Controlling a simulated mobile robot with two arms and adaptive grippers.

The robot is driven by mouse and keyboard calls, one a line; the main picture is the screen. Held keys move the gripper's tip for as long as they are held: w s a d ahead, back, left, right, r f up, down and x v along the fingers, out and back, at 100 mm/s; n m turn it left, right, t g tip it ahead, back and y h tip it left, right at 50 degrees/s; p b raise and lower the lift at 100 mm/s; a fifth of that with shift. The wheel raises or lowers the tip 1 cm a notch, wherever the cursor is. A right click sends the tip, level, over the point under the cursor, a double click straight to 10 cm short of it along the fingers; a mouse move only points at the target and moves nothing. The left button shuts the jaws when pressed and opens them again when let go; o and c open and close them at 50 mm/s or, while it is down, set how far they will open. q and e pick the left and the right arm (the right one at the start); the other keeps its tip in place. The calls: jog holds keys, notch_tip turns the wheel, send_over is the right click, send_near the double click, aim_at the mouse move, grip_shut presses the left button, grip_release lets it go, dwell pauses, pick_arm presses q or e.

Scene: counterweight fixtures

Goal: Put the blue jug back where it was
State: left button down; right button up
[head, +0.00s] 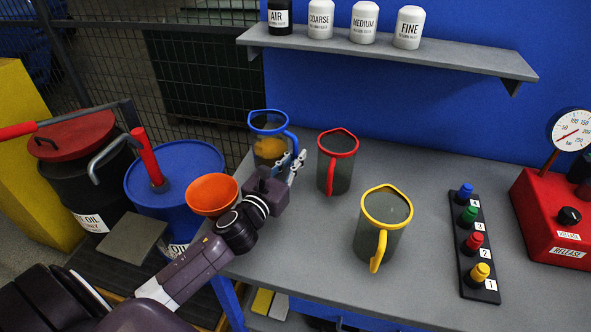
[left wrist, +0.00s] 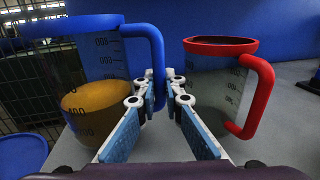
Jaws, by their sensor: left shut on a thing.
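The blue jug (head: 268,150) is at the back left corner of the grey bench (head: 310,235), with amber liquid in its lower part. It looks upright; I cannot tell whether its base touches the bench. My left gripper (head: 293,165) is shut on the jug's blue handle. In the left wrist view, the blue jug (left wrist: 100,65) is on the left and its handle passes between the fingertips of the left gripper (left wrist: 160,88). My right gripper is not in view.
The red-rimmed jug (head: 336,165) stands close to the right of my gripper. The yellow-rimmed jug (head: 383,225) stands nearer the front. An orange funnel (head: 212,195) sits near my left arm, by the blue drum (head: 190,160). A shelf (head: 400,52) with bottles hangs above.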

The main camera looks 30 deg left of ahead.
pick_arm(q)
jog(key=shift+f+b, duration=0.35)
jog(key=shift+f, duration=1.35)
jog(key=c, duration=2.5)
grip_release()
jog(key=shift+f, duration=0.25)
jog(key=o, duration=0.5)
jog(key=shift+r, duration=0.1)
jog(key=shift+c, duration=0.2)
jog(key=shift+r, duration=0.2)
jog(key=s, duration=0.3)
jog(key=s+b, duration=0.1)
jog(key=s, duration=0.3)
jog(key=s+b, duration=0.1)
jog(key=s, duration=0.2)
jog(key=shift+s+d+f, duration=0.2)
jog(key=shift+s+d, duration=0.05)
jog(key=shift+s, duration=0.15)
jog(key=shift+s+r, duration=0.1)
jog(key=shift+s, duration=0.55)
